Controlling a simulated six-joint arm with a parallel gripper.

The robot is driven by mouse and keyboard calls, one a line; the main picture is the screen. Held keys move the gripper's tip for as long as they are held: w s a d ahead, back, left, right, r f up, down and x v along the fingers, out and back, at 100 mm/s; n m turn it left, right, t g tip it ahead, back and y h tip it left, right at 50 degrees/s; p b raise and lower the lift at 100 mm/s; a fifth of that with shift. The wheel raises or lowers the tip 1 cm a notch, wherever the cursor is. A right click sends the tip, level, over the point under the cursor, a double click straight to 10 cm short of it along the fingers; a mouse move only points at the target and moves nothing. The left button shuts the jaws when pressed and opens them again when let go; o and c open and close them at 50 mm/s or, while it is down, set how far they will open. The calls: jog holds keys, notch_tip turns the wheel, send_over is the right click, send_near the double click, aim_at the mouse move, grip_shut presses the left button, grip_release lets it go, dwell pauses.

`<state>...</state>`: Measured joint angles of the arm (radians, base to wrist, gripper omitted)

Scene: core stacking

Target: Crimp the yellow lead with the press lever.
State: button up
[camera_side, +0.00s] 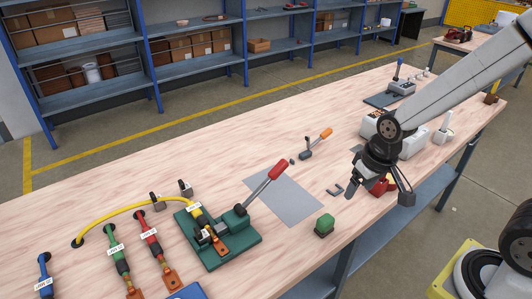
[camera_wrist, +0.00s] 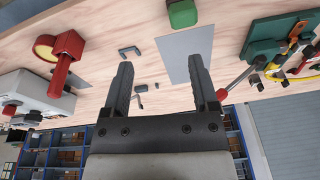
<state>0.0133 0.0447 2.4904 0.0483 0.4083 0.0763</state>
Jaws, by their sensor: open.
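The yellow lead (camera_side: 118,213) arches over the table from a hole at the left to the press (camera_side: 232,241), where its labelled end lies at the green base. The press lever (camera_side: 262,187) has a red grip and slants up to the right. In the wrist view the lever (camera_wrist: 237,78) shows just right of my right finger, and the yellow lead (camera_wrist: 275,75) shows at the right edge. My gripper (camera_side: 371,190) is open and empty above the table, well to the right of the lever. In the wrist view, my gripper (camera_wrist: 160,72) has its fingers wide apart.
A grey mat (camera_side: 285,200) lies between the press and my gripper. A green block (camera_side: 324,225) stands near the front edge. Red and green leads (camera_side: 150,240) lie left of the press. White boxes and a red-handled device (camera_wrist: 62,55) stand near my arm.

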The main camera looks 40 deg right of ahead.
jog(key=shift+s+f+n, duration=0.15)
jog(key=shift+s+n, duration=0.65)
jog(key=shift+w, duration=0.2)
jog(key=c, duration=1)
jog(key=shift+w+d+f+m, duration=0.1)
jog(key=shift+w+m, duration=0.15)
jog(key=shift+m, duration=0.15)
grip_shut()
jog(key=w+d+f+m+g+y, duration=0.1)
jog(key=w+d+f+m+y, duration=0.1)
jog(key=w+m+y, duration=0.5)
jog(key=w+d+f+m+g+y, duration=0.1)
jog(key=w+d+f+m+y, duration=0.2)
jog(key=w+m, duration=0.7)
jog(key=w+d+y, duration=0.2)
jog(key=y, duration=0.2)
jog(key=shift+w+d+f, duration=0.2)
jog(key=shift+w+f, duration=0.15)
jog(key=shift+w, duration=0.05)
